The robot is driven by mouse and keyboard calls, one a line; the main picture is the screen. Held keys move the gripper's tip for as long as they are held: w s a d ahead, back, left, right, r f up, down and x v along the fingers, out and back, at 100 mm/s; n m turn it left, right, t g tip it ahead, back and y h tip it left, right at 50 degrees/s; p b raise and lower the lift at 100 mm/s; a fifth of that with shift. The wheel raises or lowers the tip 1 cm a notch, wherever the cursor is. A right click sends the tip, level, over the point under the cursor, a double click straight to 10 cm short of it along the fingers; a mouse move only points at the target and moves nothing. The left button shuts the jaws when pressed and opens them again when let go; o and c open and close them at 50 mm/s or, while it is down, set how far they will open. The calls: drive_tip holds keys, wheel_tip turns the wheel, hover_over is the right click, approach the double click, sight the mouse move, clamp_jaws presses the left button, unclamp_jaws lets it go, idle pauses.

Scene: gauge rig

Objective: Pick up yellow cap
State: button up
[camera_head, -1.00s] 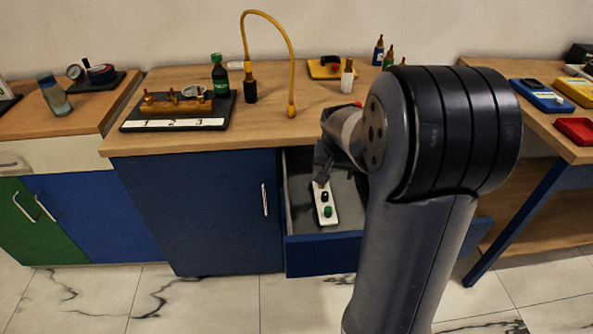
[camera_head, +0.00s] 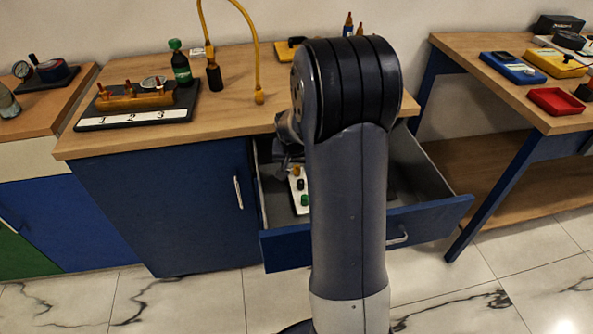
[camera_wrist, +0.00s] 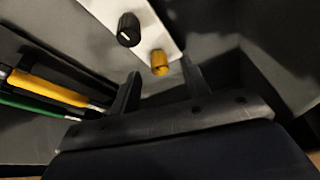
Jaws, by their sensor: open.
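The yellow cap (camera_wrist: 159,62) stands on a white strip (camera_wrist: 146,20) beside a black cap (camera_wrist: 129,29) in the wrist view. In the head view the strip lies in the open drawer, with the yellow cap (camera_head: 296,171), the black cap (camera_head: 300,184) and a green cap (camera_head: 304,200) in a row. My gripper (camera_wrist: 160,80) is open and empty. Its two fingers point toward the yellow cap, which shows just beyond and between the fingertips. In the head view my arm hides most of the gripper, and I cannot tell its height above the strip.
The blue drawer (camera_head: 432,213) is open under the wooden worktop (camera_head: 232,110). Yellow- and green-handled tools (camera_wrist: 47,88) lie at the left in the wrist view. A dark drawer wall (camera_wrist: 270,70) rises at the right. A yellow hose (camera_head: 240,14) stands on the worktop.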

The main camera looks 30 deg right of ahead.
drive_tip(key=shift+x, duration=0.9)
clamp_jaws()
